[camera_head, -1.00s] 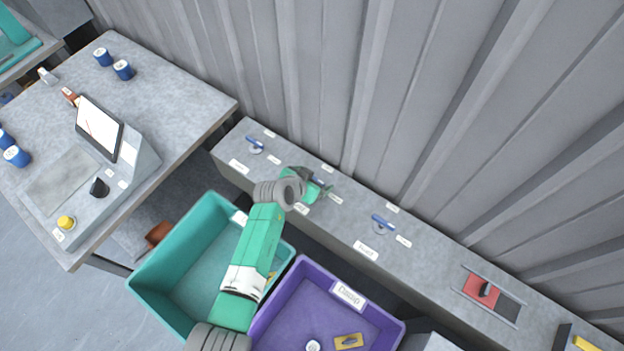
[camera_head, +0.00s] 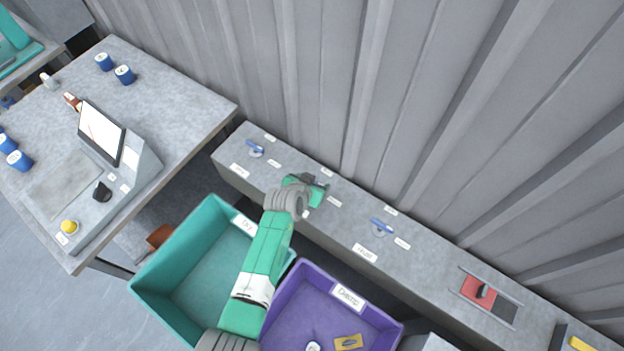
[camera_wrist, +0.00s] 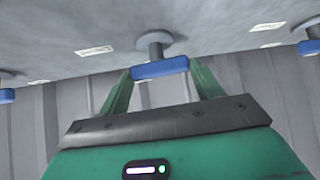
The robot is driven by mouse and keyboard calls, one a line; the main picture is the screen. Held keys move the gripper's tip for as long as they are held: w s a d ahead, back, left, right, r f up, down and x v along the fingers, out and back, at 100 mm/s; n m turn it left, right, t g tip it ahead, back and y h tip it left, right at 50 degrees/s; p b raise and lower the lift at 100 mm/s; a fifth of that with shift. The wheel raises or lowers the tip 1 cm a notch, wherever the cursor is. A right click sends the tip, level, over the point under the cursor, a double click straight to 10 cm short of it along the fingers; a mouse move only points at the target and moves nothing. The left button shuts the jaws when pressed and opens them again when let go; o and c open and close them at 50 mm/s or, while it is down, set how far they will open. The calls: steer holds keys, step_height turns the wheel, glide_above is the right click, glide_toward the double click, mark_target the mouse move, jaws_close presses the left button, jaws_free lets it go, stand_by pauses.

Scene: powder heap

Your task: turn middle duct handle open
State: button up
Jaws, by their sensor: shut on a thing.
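The middle duct handle is a blue bar on a grey stem; it shows in the wrist view (camera_wrist: 160,68), between the two green fingers of my gripper (camera_wrist: 160,74). The gripper is shut on the bar's ends. The stem meets a round grey base on the concrete ledge. In the head view my gripper (camera_head: 316,190) is over the middle of the ledge (camera_head: 345,222) and hides most of this handle. Its exact angle cannot be told there.
Blue handles stand to the left (camera_head: 255,149) and right (camera_head: 381,226) on the same ledge. A red slider (camera_head: 478,291) is farther right. A corrugated wall (camera_head: 420,130) rises behind. A teal bin (camera_head: 165,262) and a purple bin (camera_head: 300,300) are in front.

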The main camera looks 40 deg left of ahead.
steer(key=shift+w+d+r+n+g+y+p, duration=0.1)
steer(key=shift+d+n+g+y+p, duration=0.2)
steer(key=shift+n+y, duration=0.4)
steer(key=shift+w+f+n+g+y+b, duration=0.15)
steer(key=shift+n+g+y+b, duration=0.3)
steer(key=shift+n, duration=0.65)
steer(key=n+g+y+b, duration=0.1)
steer(key=b, duration=0.1)
steer(key=n+g+y+b, duration=0.1)
steer(key=n+b, duration=0.1)
steer(key=shift+w+f+n, duration=0.1)
steer(key=shift+f+n, duration=0.2)
steer(key=shift+f, duration=0.05)
steer(key=n+g+b, duration=0.2)
steer(key=b, duration=0.2)
steer(key=n+g+y+b, duration=0.1)
steer(key=n+b, duration=0.2)
steer(key=b, duration=0.2)
steer(key=shift+w+d+g+y, duration=0.15)
steer(key=shift+w+g+y, duration=0.1)
steer(key=shift+g, duration=0.1)
steer(key=n+g+b, duration=0.2)
steer(key=n+b, duration=0.1)
steer(key=b, duration=0.1)
steer(key=shift+r, duration=0.15)
steer(key=shift+r+n+g+b, duration=0.1)
steer(key=shift+n+g+b, duration=0.3)
steer(key=shift+b, duration=0.3)
steer(key=shift+r, duration=0.1)
